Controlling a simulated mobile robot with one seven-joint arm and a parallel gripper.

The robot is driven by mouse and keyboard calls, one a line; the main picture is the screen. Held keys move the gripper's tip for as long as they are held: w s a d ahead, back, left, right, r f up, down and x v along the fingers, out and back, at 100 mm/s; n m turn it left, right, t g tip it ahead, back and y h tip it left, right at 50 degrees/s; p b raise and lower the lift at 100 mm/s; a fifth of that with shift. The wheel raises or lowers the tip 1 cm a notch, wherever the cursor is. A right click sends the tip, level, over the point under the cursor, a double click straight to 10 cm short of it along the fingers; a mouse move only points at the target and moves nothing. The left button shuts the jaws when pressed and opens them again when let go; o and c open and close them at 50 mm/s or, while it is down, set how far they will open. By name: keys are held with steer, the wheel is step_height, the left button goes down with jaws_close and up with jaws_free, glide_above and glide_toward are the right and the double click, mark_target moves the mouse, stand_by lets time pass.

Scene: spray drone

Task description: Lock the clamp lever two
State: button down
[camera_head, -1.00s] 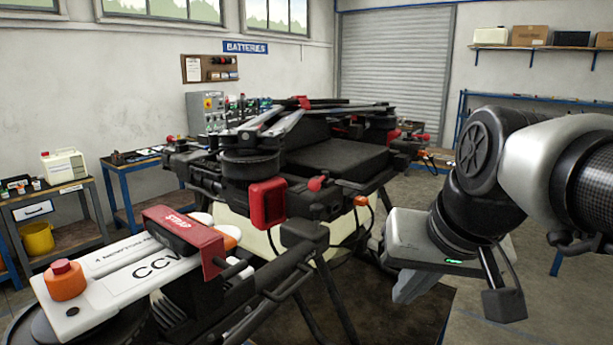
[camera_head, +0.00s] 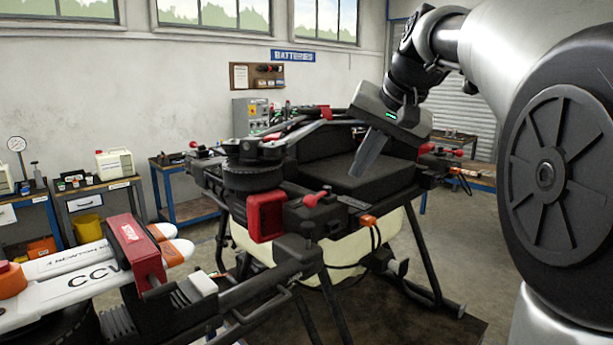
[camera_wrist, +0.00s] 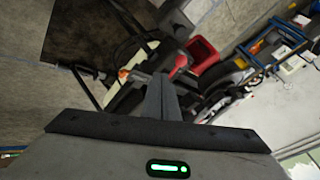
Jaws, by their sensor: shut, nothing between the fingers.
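The spray drone (camera_head: 365,178) stands in the middle of the head view, with a black flat deck and folded arms. A clamp lever with a red knob (camera_head: 315,198) sits on its near side, right of a red block (camera_head: 266,216). Another red-knobbed lever (camera_head: 426,148) is at the far right corner. No label shows which is lever two. In the wrist view a red knob (camera_wrist: 180,62) lies just beyond the fingertips (camera_wrist: 161,80), beside the red block (camera_wrist: 203,52); contact cannot be told.
Black tubes and cables surround the near lever. Workbenches (camera_head: 95,186) line the back wall. The air above the deck is mostly free.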

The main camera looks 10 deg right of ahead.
mark_target(313, 199)
steer(key=w+a+f, duration=0.5)
steer(key=w+f, duration=0.1)
steer(key=f, duration=0.2)
steer(key=shift+w+a+p, duration=0.15)
steer(key=shift+w+p, duration=0.1)
steer(key=shift+p, duration=0.1)
steer(key=shift+f, duration=0.1)
steer(key=shift+w+a+p, duration=0.25)
steer(key=shift+a+p, duration=0.2)
steer(key=shift+a, duration=0.45)
steer(key=shift+w+a, duration=0.15)
steer(key=shift+a, duration=0.1)
steer(key=shift+d, duration=0.15)
